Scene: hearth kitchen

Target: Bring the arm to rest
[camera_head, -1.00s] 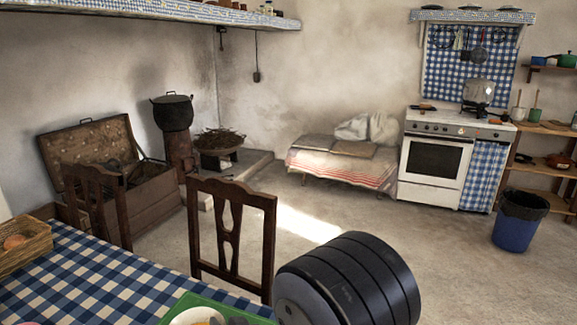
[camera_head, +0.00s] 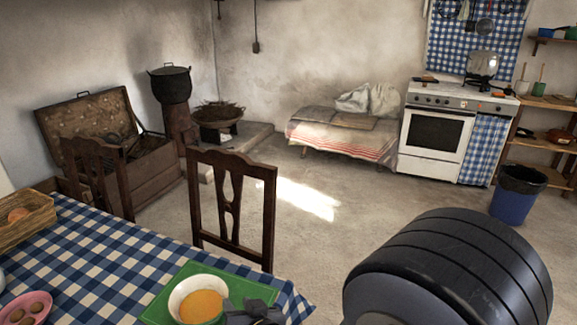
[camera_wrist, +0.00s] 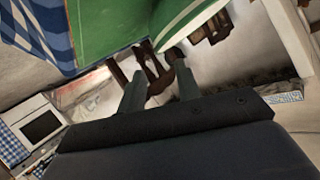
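My gripper (camera_wrist: 160,70) shows in the wrist view with its two fingers apart and nothing between them; a dark chair shows in the gap behind. In the head view, part of my gripper (camera_head: 254,314) shows as a dark shape at the bottom edge, over the right side of a green tray (camera_head: 163,308), close to a white bowl (camera_head: 177,297) with orange contents. From the head view I cannot tell whether it touches the bowl or tray. The tray's green surface (camera_wrist: 100,30) fills the top of the wrist view. A large dark link of my arm fills the lower right.
A blue-checked table (camera_head: 100,262) holds a wicker basket (camera_head: 22,218) and a pink plate of eggs (camera_head: 27,306). A wooden chair (camera_head: 232,205) stands at its far side. Open floor lies beyond, before a stove (camera_head: 437,135) and a blue bin (camera_head: 515,195).

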